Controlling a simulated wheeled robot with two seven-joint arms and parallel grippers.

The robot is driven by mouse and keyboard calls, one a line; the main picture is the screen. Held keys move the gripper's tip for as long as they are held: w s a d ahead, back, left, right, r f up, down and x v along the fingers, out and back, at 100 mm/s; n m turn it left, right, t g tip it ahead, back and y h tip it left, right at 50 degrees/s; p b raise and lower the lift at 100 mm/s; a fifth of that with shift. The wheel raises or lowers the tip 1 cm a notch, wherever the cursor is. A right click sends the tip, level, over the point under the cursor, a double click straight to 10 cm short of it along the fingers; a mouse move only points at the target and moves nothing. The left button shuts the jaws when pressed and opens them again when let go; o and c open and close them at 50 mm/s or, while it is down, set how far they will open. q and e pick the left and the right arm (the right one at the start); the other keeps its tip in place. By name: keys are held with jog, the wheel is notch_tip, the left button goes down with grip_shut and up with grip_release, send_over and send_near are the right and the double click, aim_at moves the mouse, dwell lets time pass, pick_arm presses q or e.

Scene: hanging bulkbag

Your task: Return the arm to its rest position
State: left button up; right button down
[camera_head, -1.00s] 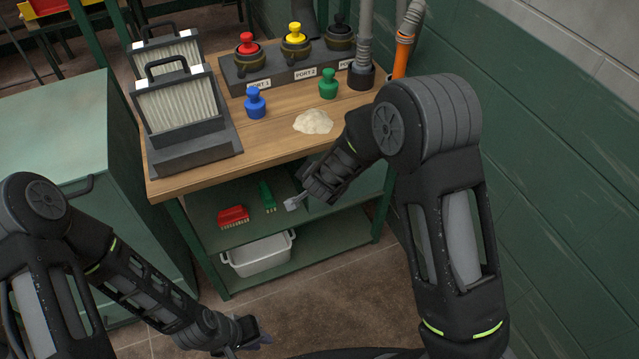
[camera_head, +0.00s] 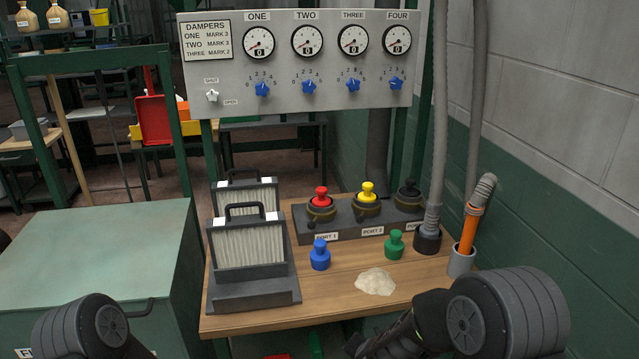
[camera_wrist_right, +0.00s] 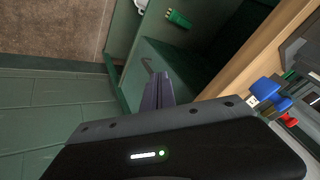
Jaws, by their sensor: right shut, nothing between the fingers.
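My right arm shows in the head view at the lower right, with its elbow and forearm in front of the table's right part. Its gripper is below that picture. In the right wrist view the right gripper's fingers (camera_wrist_right: 157,92) are together with nothing between them, in front of the green shelf unit. My left arm shows only as an elbow at the lower left of the head view. The left gripper is out of view.
The wooden table (camera_head: 330,307) holds a pale powder pile (camera_head: 375,281), blue stopper (camera_head: 320,256), green stopper (camera_head: 395,245), filters (camera_head: 248,240) and port block (camera_head: 365,222). A dial panel (camera_head: 305,60) stands behind. A green brush (camera_wrist_right: 179,18) lies on the shelf. The wall is right.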

jog(key=s+a+f+n+g+y, duration=0.1)
jog(key=s+f, duration=0.3)
jog(key=s, duration=0.6)
jog(key=s+a+f+n+g+y, duration=0.2)
jog(key=s+f, duration=0.3)
jog(key=s, duration=0.5)
jog(key=s+a+f+n+g+y, duration=0.1)
jog(key=s+a+f+n+g, duration=0.1)
jog(key=s+f, duration=0.3)
jog(key=shift+s+f+n+g+y, duration=0.25)
jog(key=shift+s+n+g, duration=0.6)
jog(key=shift+s, duration=1.55)
jog(key=shift+d+r, duration=0.1)
